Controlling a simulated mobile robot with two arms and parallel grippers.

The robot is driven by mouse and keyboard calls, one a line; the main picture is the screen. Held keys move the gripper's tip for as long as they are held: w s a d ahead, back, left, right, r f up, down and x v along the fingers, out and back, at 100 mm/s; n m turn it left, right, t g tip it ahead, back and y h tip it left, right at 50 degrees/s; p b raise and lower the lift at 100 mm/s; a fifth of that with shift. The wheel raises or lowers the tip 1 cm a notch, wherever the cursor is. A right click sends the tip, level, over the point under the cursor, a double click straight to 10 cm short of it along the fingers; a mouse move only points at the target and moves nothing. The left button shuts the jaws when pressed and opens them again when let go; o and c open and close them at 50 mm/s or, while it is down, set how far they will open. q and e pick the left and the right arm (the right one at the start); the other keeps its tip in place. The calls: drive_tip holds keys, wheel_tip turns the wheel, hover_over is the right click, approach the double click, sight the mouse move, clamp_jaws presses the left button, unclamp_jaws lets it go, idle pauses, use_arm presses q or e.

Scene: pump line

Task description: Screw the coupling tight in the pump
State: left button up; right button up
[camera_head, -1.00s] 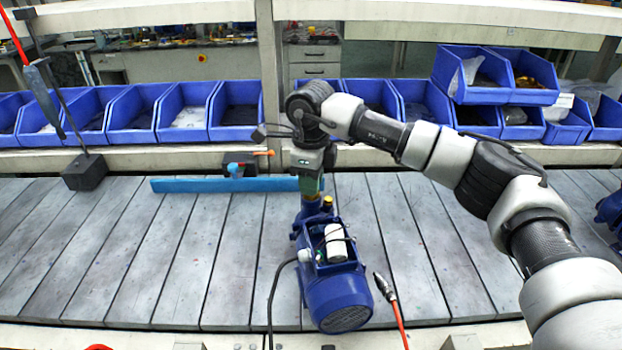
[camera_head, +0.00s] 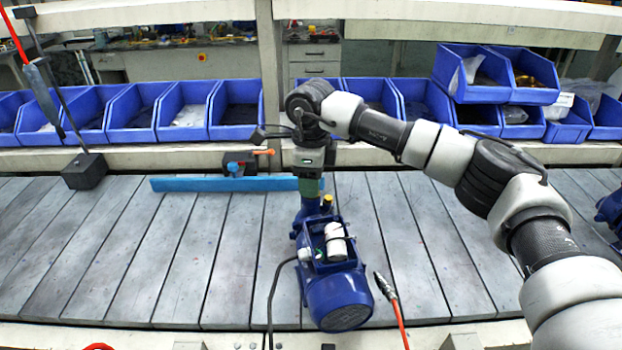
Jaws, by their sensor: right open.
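The blue pump (camera_head: 338,290) stands on the slatted table, with its motor end toward me and a white cylinder on top. My right gripper (camera_head: 310,186) is at the pump's far end, pointing down, and is open. Its greenish fingers are around or just above the pump's upright blue port (camera_head: 308,206). The coupling is hidden or too small to tell apart there. A small brass-yellow fitting (camera_head: 327,201) shows right beside the port. My left gripper is not in view.
A blue bar (camera_head: 210,185) lies behind the pump to the left, near a small dark device with a red-orange lever (camera_head: 240,164). A red-cabled tool (camera_head: 388,291) lies right of the pump. A black block (camera_head: 85,171) stands at left. Blue bins (camera_head: 235,112) line the back.

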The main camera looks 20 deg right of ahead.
drive_tip(key=shift+n, duration=0.4)
drive_tip(key=n, duration=0.3)
drive_tip(key=shift+n, duration=0.3)
drive_tip(key=shift+n, duration=1.6)
drive_tip(key=n, duration=0.3)
drive_tip(key=shift+n, duration=0.3)
